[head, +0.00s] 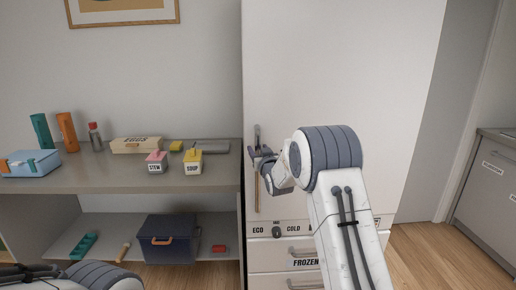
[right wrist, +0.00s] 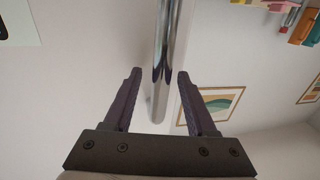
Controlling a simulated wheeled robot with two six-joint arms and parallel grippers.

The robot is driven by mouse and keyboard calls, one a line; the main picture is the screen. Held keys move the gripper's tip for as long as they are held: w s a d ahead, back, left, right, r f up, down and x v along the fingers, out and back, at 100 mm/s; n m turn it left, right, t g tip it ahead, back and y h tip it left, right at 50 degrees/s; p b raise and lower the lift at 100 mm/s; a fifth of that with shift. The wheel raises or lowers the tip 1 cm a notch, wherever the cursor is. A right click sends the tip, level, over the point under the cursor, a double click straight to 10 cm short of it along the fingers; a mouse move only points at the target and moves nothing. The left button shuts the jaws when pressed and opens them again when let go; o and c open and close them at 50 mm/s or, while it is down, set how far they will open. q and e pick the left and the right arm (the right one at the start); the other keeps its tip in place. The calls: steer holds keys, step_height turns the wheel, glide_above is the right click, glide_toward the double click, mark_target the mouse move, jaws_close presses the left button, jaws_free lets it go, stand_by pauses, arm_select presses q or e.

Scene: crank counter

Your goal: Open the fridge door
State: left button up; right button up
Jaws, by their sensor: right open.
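The tall white fridge door (head: 345,70) appears shut, its flat front above the dial panel. Its long vertical handle (head: 257,132) is near the door's left edge. In the right wrist view the handle is a shiny metal bar (right wrist: 170,45) that runs between the fingers as seen from the camera. My right gripper (head: 259,156) is open at the handle, with dark fingers on both sides of the bar in the wrist view (right wrist: 157,74). I see no contact. My right arm hides part of the door. Only part of my left arm shows at lower left.
Below the door are a dial (head: 277,232) and freezer drawers with a handle (head: 300,251). Left of the fridge, a shelf unit (head: 215,178) holds boxes, bottles and a dark blue bin (head: 168,250). A grey cabinet (head: 488,190) stands at far right. Wooden floor is clear between.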

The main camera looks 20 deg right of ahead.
steer(key=shift+w, duration=0.35)
jaws_close()
stand_by(1.2)
